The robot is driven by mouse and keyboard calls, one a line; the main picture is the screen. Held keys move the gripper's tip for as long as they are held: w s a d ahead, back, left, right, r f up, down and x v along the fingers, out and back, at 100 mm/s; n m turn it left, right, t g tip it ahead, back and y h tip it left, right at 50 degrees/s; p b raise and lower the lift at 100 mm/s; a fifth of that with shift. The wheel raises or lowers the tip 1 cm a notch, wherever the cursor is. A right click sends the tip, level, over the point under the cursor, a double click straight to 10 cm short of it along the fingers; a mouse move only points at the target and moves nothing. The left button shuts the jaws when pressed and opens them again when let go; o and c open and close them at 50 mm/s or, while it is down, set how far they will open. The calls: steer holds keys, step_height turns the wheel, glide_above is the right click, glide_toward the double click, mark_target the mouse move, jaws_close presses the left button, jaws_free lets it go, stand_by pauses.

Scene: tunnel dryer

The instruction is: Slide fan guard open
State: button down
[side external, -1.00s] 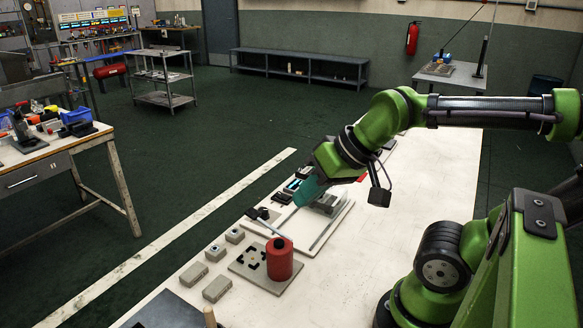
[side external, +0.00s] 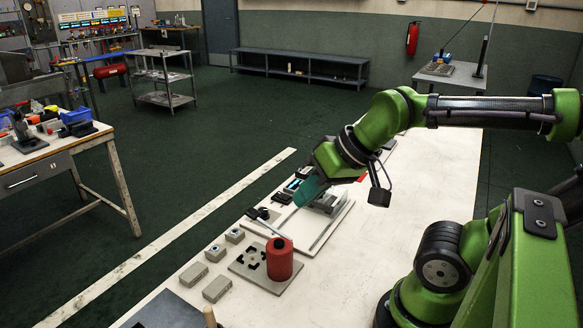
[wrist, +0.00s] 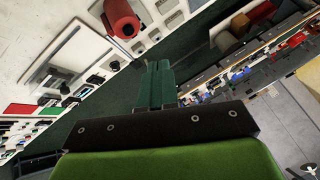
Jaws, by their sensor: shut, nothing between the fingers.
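The dryer's fan guard cannot be picked out with certainty. A pale base plate (side external: 335,229) with rails lies on the bench, with a small grey housing (side external: 326,204) standing on it. My gripper (side external: 303,195) has teal fingers pressed together, with nothing seen between them. In the side view it overlaps the left part of the housing and hides some of it; contact cannot be told. In the wrist view the shut fingers (wrist: 155,85) point up the picture, and a pale framed plate (wrist: 70,45) lies to their left.
A red cylinder (side external: 279,261) stands on a grey plate (side external: 247,267) in front of the base plate. Several small grey blocks (side external: 193,273) line the bench's left edge. Dark small parts (side external: 263,215) lie left of the gripper. The bench top (side external: 425,185) to the right is clear.

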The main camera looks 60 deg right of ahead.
steer(key=c, duration=1.8)
jaws_free()
steer(key=shift+c, duration=0.2)
steer(key=shift+o, duration=1.1)
steer(key=shift+d, duration=0.1)
steer(key=o, duration=0.7)
steer(key=w+d, duration=0.1)
steer(key=w+d+m+g, duration=0.1)
steer(key=d, duration=0.1)
steer(key=w+d+f+m, duration=0.1)
steer(key=w, duration=0.1)
steer(key=shift+d+h, duration=0.3)
steer(key=shift+w+d+m+g+h, duration=0.35)
steer(key=shift+w+d+m+g, duration=1.45)
steer(key=shift+d, duration=4.1)
steer(key=shift+w+d+m+g+h, duration=0.35)
steer(key=shift+w+d+m+g, duration=1.4)
steer(key=shift+d, duration=4.15)
steer(key=shift+m+t, duration=0.25)
steer(key=shift+t, duration=0.2)
step_height(320, 180, down, 16)
steer(key=shift+s+f, duration=0.1)
